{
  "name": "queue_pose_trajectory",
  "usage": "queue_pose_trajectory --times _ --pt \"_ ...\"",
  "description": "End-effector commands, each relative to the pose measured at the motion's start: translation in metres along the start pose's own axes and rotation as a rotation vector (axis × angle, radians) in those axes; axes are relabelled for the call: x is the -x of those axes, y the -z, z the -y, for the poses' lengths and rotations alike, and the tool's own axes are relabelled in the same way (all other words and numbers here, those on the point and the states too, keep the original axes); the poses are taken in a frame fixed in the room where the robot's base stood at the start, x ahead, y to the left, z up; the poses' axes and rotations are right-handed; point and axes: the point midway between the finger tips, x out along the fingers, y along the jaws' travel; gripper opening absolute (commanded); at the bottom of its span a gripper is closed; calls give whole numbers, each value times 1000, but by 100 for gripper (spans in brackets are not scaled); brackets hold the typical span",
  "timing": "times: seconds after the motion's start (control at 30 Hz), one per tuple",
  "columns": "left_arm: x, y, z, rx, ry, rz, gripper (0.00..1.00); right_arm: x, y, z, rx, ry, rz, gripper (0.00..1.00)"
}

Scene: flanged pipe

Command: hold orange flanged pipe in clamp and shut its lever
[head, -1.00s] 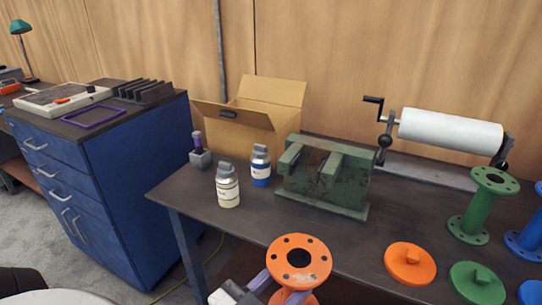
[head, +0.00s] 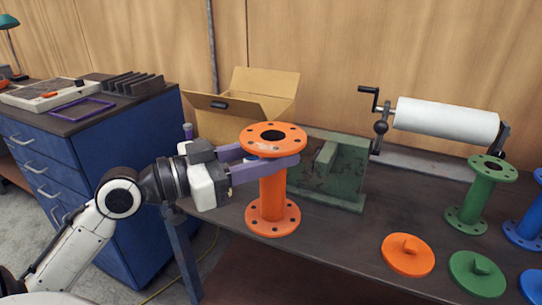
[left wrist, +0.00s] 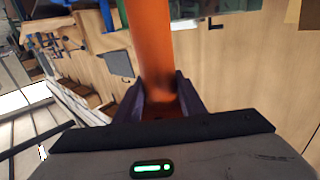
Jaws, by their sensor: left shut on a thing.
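The orange flanged pipe (head: 271,192) is upright in the head view, in front of the clamp. My left gripper (head: 290,165) is shut on it just under its top flange. In the left wrist view the pipe (left wrist: 149,45) runs up from between the fingers (left wrist: 160,100). The bottom flange shows fully over the bench's front; I cannot tell how high it is above the top. The green clamp (head: 345,170) stands on the bench behind the pipe. Its left part is hidden by the pipe and gripper, and I cannot make out its lever. My right gripper is not in view.
On the bench (head: 340,235) are an orange cap (head: 407,256), a green cap (head: 476,277), a green pipe (head: 480,195) and a blue pipe (head: 526,230). A cardboard box (head: 265,95) and a crank roll (head: 447,118) stand behind. A blue cabinet (head: 105,150) is at left.

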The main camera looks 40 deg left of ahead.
Motion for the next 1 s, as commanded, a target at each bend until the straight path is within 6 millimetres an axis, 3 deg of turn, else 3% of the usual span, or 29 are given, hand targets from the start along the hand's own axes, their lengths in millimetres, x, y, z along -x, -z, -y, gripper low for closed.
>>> queue_pose_trajectory --times 0.6,1.0 --pt "-38 -6 31 -2 3 -8 0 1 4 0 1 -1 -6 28" --pt "-44 -7 35 -2 3 -7 0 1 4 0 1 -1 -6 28"
